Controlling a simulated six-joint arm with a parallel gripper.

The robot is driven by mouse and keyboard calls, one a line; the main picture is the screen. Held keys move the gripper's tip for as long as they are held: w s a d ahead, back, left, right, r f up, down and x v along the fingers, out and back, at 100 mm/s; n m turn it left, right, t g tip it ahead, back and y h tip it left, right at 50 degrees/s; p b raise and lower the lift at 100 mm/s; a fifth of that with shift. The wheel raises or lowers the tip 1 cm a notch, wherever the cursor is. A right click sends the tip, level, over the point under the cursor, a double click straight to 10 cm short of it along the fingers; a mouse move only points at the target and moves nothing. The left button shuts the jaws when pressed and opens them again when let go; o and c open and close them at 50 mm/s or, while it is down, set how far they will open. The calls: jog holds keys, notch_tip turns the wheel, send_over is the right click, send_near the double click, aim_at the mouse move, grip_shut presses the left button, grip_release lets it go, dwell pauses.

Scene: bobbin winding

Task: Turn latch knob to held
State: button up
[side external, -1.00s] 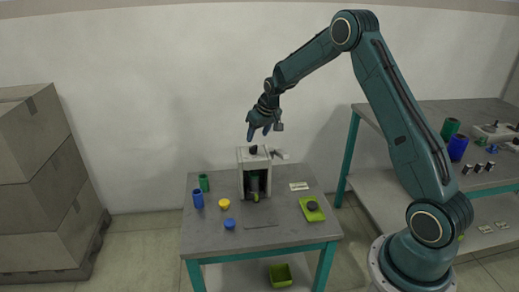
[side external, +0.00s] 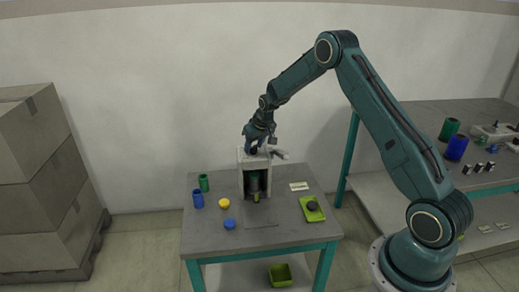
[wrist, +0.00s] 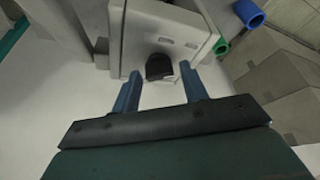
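The black latch knob (wrist: 159,66) sits on top of the pale winding machine (wrist: 145,22), which also stands on the table in the side external view (side external: 241,174). My gripper (side external: 257,149) is low over the machine's top, at the knob. In the wrist view its two blue fingers (wrist: 160,76) are apart, one on each side of the knob, with gaps visible on both sides. The knob is mostly hidden behind the fingers in the side view. I cannot tell which setting the knob is at.
A lime tray (side external: 314,216) lies right. A pale arm (side external: 279,154) sticks out right of the machine top.

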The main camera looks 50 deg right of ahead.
jog(key=c, duration=0.7)
jog(key=shift+n, duration=0.5)
jog(key=n+y, duration=0.2)
jog(key=n, duration=0.2)
jog(key=shift+d, duration=0.2)
jog(key=n+y, duration=0.1)
jog(key=n, duration=0.2)
jog(key=n+g+y, duration=0.1)
jog(key=n, duration=0.3)
jog(key=shift+d, duration=0.1)
jog(key=shift+w, duration=0.1)
jog(key=o, duration=1)
jog(key=shift+y, duration=0.3)
